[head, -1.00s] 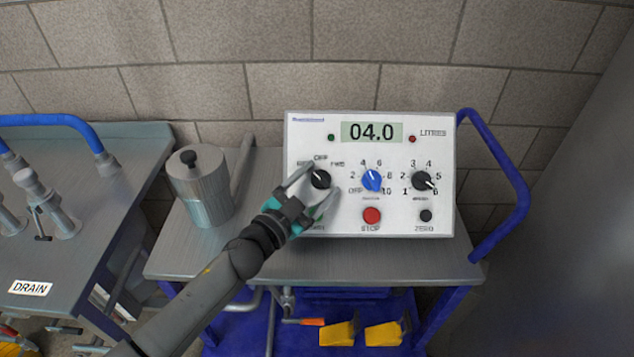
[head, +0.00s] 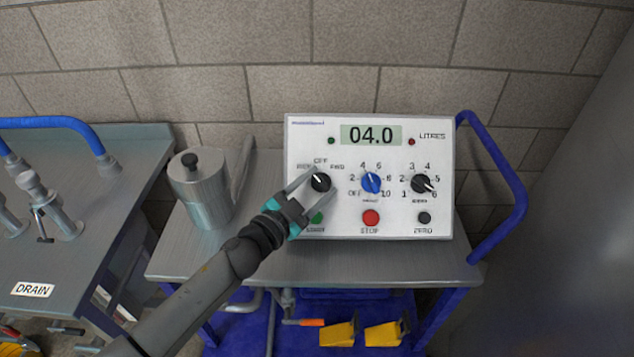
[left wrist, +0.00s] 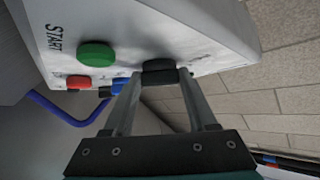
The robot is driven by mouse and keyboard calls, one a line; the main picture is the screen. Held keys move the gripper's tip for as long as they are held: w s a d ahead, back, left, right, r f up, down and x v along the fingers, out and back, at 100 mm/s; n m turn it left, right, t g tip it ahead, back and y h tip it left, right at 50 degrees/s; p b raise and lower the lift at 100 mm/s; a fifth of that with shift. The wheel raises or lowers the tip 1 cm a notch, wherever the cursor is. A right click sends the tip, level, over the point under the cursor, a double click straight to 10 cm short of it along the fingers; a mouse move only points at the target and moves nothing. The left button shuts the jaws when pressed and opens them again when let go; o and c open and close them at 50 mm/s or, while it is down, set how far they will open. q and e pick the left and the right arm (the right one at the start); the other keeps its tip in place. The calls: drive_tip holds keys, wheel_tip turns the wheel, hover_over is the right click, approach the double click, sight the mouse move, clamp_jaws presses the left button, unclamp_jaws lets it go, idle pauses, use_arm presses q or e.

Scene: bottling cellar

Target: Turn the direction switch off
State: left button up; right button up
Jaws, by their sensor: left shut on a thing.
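The direction switch (head: 320,182) is a black round knob at the left of the white control box, below the labels REV, OFF and FWD. Its white mark appears to point up and slightly left; I cannot tell whether it is exactly at OFF. My left gripper (head: 319,183) is shut on the knob, one finger on each side. In the left wrist view the dark knob (left wrist: 160,72) sits between the two fingertips (left wrist: 160,80), and its mark is hidden there. My right gripper is not in view.
The control box (head: 440,215) also carries a blue knob (head: 371,182), another black knob (head: 422,182), a red STOP button (head: 371,217) and a green START button (left wrist: 96,54). Its display (head: 371,135) reads 04.0. A metal canister (head: 203,192) stands left on the cart.

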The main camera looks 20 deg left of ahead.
use_arm(q)
drive_tip(key=m+g+h+p, duration=0.1)
drive_tip(key=m+p, duration=0.1)
drive_tip(key=p, duration=0.1)
drive_tip(key=m+g+h+p, duration=0.1)
drive_tip(key=m+g+p, duration=0.1)
drive_tip(key=p, duration=0.2)
drive_tip(key=r+m+g+h+p, duration=0.1)
drive_tip(key=m+g+p, duration=0.1)
drive_tip(key=m+p, duration=0.1)
drive_tip(key=shift+w+a, duration=0.2)
drive_tip(key=shift+a, duration=0.05)
drive_tip(key=shift+f+m+g+p, duration=0.15)
drive_tip(key=shift+m+g+p, duration=0.9)
drive_tip(key=shift+p, duration=0.3)
drive_tip(key=o, duration=1.4)
drive_tip(key=shift+c, duration=0.2)
drive_tip(key=p+v, duration=0.1)
drive_tip(key=v, duration=1.4)
drive_tip(key=shift+a, duration=0.15)
